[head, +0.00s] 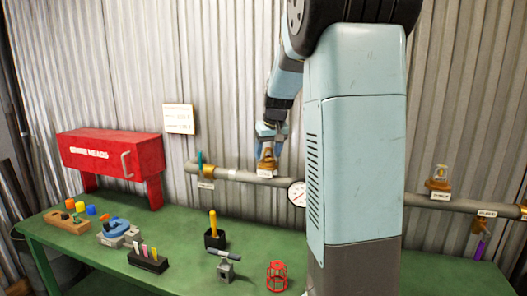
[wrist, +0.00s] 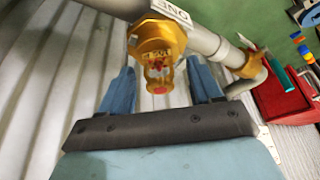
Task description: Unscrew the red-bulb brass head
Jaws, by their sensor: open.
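A brass head (head: 267,161) sits on top of the grey wall pipe (head: 233,174), left of my arm column. In the wrist view the brass head (wrist: 158,42) shows its hex body and frame, with a small red bulb (wrist: 159,90) at the end nearest me. My gripper (head: 269,131) is directly above this head, pointing down. In the wrist view my gripper (wrist: 161,68) is open, with one blue finger on each side of the head. Gaps show between the fingers and the brass, and nothing is held.
A second brass head (head: 440,175) stands on the pipe at the right. A teal-levered valve (head: 203,165) and a gauge (head: 297,193) flank the near head. A red box (head: 110,152) stands on the green bench (head: 185,229), with tools and a red cage (head: 277,276).

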